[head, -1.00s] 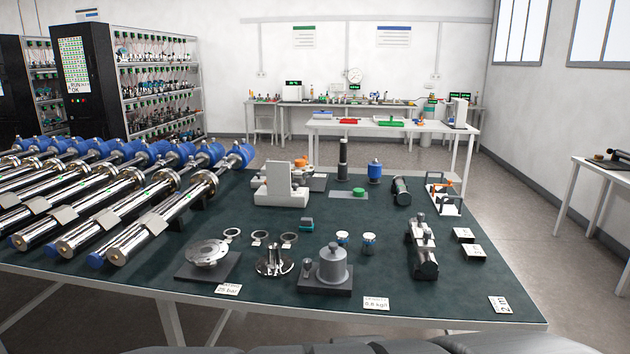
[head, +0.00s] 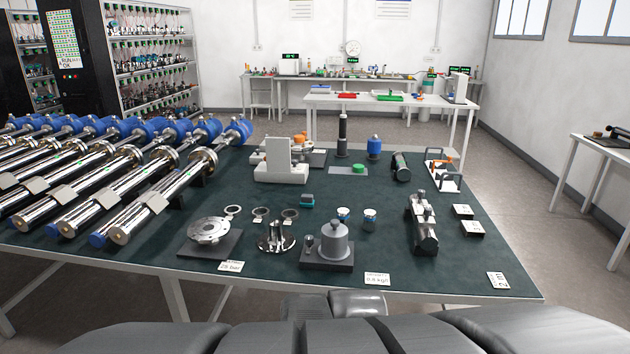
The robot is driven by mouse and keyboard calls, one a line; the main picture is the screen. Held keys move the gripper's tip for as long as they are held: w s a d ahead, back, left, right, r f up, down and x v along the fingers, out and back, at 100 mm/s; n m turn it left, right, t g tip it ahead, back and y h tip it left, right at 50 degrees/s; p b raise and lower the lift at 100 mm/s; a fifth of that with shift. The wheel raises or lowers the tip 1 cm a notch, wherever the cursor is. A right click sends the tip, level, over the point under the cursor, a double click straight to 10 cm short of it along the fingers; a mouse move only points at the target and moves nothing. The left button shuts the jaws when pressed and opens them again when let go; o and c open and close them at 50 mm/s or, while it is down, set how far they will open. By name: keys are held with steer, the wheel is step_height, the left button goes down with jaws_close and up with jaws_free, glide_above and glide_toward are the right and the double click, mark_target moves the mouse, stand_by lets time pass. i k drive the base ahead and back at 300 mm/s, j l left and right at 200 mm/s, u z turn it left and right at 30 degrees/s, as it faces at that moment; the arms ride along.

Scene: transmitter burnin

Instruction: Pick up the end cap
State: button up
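I cannot tell for sure which piece is the end cap. Candidates on the dark green table mat (head: 220,190) are a green round cap (head: 359,170) on a pale plate, a grey domed piece (head: 334,243) on a dark block, and a dark short cylinder (head: 401,167) lying on its side at the back right. Two small white-and-blue pots (head: 369,219) stand upright near the middle. Only grey links of my arm show along the bottom edge. My gripper is not in view.
Long steel tubes with blue ends (head: 128,220) fill the table's left side. A round flange (head: 209,231) sits on a dark plate. A grey fixture (head: 281,165) and a tall dark cylinder (head: 343,136) stand behind. The mat is fairly clear at the front right.

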mark_target(333, 247)
steer(key=i+j, duration=0.2)
steer(key=i, duration=0.2)
steer(key=i+j+u, duration=0.15)
steer(key=i, duration=0.2)
steer(key=i+j, duration=0.15)
steer(key=i, duration=0.25)
